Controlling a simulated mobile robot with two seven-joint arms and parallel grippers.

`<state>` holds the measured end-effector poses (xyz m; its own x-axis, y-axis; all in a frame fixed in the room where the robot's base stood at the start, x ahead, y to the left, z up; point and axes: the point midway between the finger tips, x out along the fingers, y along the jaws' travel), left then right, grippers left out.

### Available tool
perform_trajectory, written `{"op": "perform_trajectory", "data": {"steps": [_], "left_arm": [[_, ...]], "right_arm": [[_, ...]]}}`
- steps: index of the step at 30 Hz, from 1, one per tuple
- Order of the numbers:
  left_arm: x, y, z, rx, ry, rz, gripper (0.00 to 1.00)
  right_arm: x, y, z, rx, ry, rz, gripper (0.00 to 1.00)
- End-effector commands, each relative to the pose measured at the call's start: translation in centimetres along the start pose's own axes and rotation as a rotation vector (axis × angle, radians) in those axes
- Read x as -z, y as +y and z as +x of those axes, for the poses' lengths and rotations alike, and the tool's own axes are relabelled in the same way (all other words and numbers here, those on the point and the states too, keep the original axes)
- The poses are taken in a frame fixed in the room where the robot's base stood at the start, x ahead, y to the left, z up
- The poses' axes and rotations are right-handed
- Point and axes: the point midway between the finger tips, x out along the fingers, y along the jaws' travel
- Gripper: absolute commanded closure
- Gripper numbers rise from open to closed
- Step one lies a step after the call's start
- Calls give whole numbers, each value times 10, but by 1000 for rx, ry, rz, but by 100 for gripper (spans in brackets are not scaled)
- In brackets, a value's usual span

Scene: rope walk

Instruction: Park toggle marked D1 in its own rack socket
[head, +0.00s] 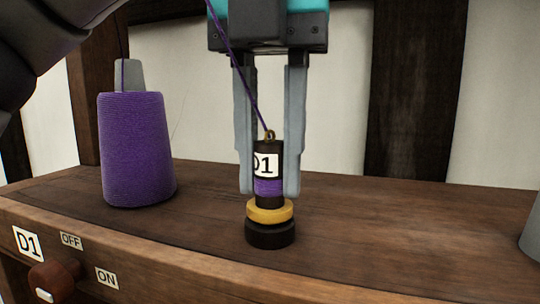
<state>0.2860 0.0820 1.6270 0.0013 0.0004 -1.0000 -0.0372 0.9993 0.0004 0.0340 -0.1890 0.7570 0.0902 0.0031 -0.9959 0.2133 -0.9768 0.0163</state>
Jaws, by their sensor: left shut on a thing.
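The toggle marked D1 (266,163) is a dark upright cylinder with a white D1 label, a purple band and a small brass eye on top. A purple cord runs from the eye up and to the left. My left gripper (269,188) points straight down and is shut on the toggle, one finger on each side. The toggle's lower end meets a yellow ring (269,211) above a black round base (270,234) on the wooden top. I cannot tell whether ring and base belong to the toggle or are separate. No rack socket is clearly recognisable. My right gripper is not in view.
A purple cord spool (136,150) stands left on the wooden bench (400,225). The front edge carries a D1 plate (28,243), OFF and ON labels and a brown knob (55,276). A grey object (531,238) is cut off at right. Bench between is clear.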

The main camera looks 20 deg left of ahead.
Motion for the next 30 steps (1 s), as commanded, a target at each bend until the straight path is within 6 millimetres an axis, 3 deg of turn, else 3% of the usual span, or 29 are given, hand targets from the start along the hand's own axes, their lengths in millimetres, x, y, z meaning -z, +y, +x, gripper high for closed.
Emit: {"op": "perform_trajectory", "data": {"steps": [16,17,19,30], "left_arm": [[0,0,5,1,0,0,100],[0,0,4,1,-1,0,68],[0,0,4,1,-1,0,60],[0,0,4,0,0,0,59]], "right_arm": [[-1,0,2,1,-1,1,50],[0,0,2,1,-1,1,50],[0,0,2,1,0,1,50],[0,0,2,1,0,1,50]]}}
